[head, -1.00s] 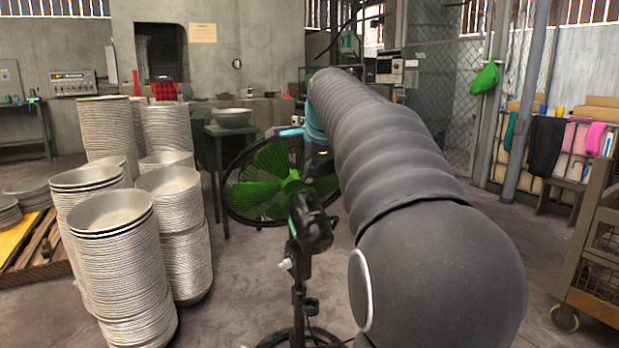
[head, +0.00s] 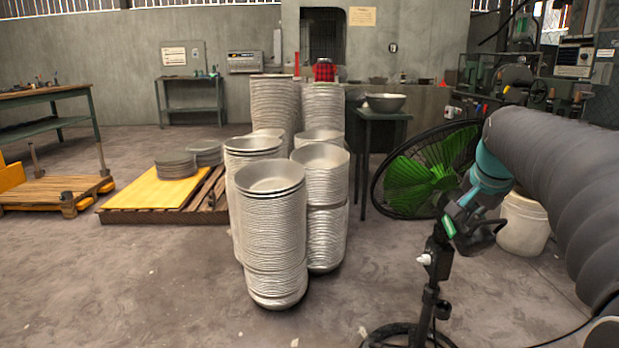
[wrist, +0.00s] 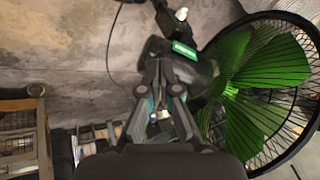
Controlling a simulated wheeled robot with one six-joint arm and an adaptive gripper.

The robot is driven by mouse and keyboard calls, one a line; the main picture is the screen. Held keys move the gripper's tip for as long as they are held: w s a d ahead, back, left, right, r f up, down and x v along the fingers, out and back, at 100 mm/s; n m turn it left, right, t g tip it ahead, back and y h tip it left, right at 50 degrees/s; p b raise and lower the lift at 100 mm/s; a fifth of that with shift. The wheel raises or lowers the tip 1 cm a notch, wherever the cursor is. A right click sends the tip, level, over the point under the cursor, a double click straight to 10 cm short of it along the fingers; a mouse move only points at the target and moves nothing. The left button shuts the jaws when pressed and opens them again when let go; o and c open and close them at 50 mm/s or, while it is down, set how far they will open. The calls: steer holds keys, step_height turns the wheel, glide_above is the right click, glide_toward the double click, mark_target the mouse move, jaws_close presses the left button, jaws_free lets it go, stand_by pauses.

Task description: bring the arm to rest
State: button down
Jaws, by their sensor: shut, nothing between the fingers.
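My arm with its dark grey sleeve (head: 560,180) reaches in from the right in the head view. It ends in a teal wrist (head: 490,172) at the fan. My gripper (wrist: 162,72) is shut and empty in the wrist view, with its fingers drawn together. In the wrist view the black motor housing of the green-bladed fan (wrist: 262,85) lies just beyond and right of the fingertips; I cannot tell whether they touch. In the head view the fan (head: 425,178) is behind and left of my wrist, and the fingers are hard to make out against it.
Tall stacks of metal bowls (head: 272,225) stand in mid-floor. Left of them is a pallet (head: 160,213) with a yellow sheet. A white bucket (head: 524,225) stands behind my arm. Front-left floor is clear.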

steer(key=s+a+f+n+p, duration=0.1)
steer(key=s+a+f+n, duration=0.2)
steer(key=s+a, duration=0.2)
steer(key=s+a+f+n+y+p, duration=0.1)
steer(key=s+a+f+n, duration=0.3)
steer(key=s, duration=0.8)
steer(key=s+a+f+n+p, duration=0.1)
steer(key=s+a+f+n, duration=0.3)
steer(key=s+a, duration=0.3)
steer(key=shift+s+a+y, duration=0.3)
steer(key=shift+s+a, duration=0.1)
steer(key=shift+s, duration=0.65)
